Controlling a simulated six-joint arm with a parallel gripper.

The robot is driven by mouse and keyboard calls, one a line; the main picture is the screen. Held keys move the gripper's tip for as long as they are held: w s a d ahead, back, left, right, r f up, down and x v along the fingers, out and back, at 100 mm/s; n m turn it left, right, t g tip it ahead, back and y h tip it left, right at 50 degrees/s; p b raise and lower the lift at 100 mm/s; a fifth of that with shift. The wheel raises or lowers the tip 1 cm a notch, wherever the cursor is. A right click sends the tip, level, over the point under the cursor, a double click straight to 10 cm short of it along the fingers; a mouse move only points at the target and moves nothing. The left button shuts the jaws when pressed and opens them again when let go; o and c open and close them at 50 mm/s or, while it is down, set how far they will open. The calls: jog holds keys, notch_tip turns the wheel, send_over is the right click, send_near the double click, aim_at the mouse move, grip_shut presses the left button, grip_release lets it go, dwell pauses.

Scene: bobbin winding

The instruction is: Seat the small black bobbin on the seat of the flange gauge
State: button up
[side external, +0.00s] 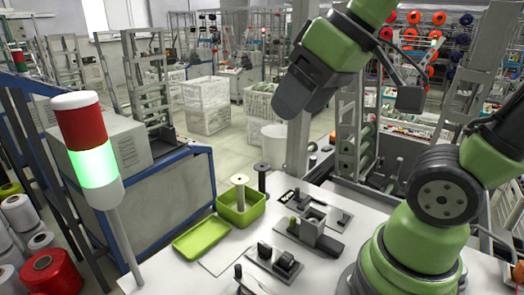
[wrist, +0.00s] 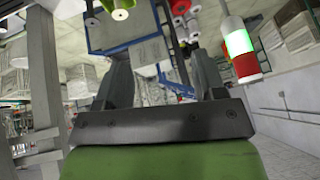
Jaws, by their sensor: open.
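A black bobbin (side external: 262,177) with a flange on top stands upright on the white table, just behind and right of a green bin. The likely flange gauge is a grey block fixture (side external: 313,228) on a dark base near the table's middle; its seat is too small to make out. My gripper (side external: 298,98) is high above the back of the table, tilted down to the left and well apart from the bobbin and the fixture. In the wrist view my gripper (wrist: 163,78) has its two fingers wide apart with nothing between them.
The green bin (side external: 240,212) holds an upright cream bobbin (side external: 239,191). A flat green tray (side external: 201,238) lies left of it. Small dark fixtures (side external: 275,260) stand at the table's front. A red-and-green signal lamp (side external: 86,150) rises at the left.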

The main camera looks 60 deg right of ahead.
jog(key=w+d+n+g, duration=0.1)
jog(key=w+d+n, duration=0.25)
jog(key=w, duration=0.25)
jog(key=n+g+h, duration=0.1)
jog(key=n+g, duration=0.4)
jog(key=n, duration=1)
send_over(262, 166)
jog(key=f, duration=1.5)
jog(key=shift+s+a+f, duration=0.1)
jog(key=shift+a+f, duration=0.15)
jog(key=shift+f, duration=0.1)
jog(key=shift+d+f, duration=0.25)
jog(key=shift+f, duration=3.85)
jog(key=c, duration=0.6)
jog(key=shift+r, duration=2.5)
